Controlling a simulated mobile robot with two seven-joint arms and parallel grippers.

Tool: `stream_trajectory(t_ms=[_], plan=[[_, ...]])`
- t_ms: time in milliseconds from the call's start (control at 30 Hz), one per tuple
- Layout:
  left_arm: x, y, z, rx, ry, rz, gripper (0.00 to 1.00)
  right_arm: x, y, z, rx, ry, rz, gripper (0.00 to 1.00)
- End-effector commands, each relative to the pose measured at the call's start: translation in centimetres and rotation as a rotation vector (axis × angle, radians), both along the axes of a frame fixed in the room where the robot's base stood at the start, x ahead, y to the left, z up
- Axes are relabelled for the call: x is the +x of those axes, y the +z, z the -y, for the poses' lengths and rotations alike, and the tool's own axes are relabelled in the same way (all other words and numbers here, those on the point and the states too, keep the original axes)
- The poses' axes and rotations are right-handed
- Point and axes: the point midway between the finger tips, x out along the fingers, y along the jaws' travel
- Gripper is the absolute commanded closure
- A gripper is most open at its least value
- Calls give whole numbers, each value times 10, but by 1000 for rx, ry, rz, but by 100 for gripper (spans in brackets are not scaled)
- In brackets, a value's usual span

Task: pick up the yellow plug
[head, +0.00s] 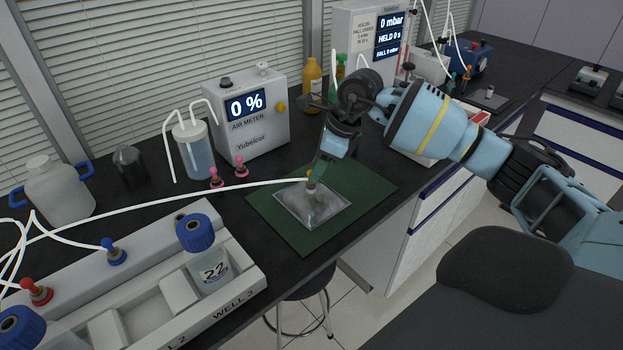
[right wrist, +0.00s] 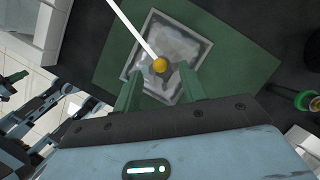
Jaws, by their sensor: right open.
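The yellow plug (head: 309,174) sits at the end of a white tube, above a clear, crumpled bag (head: 325,212) on a green mat (head: 268,204). In the right wrist view the plug (right wrist: 160,65) shows as a round yellow top over the bag (right wrist: 188,45). My right gripper (head: 317,172) reaches down over the bag at the plug. Its green fingers (right wrist: 157,84) are open, one on each side of the plug, with gaps visible in the wrist view. The plug's lower part is hidden. My left gripper is not in view.
The white tube (head: 200,194) runs left from the plug across the bench. An air meter (head: 250,115) reading 0 % and two pink plugs (head: 240,167) stand behind. A rack with a blue-capped bottle (head: 195,233) is front left. The mat's right side is clear.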

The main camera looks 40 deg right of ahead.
Motion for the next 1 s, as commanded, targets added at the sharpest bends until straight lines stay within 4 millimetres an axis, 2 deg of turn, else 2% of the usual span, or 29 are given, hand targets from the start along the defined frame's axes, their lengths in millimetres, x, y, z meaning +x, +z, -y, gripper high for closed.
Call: stream_trajectory(t_ms=[200, 467, 800, 1000], plan=[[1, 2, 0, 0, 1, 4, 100, 8, -22, -7, 1, -1, -1, 59], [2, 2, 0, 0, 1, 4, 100, 9, -24, -8, 0, -1, 0, 59], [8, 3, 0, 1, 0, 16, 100, 9, -24, -8, 0, 0, 1, 100], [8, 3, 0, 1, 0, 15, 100, 9, -23, -8, 0, 0, 1, 100]])
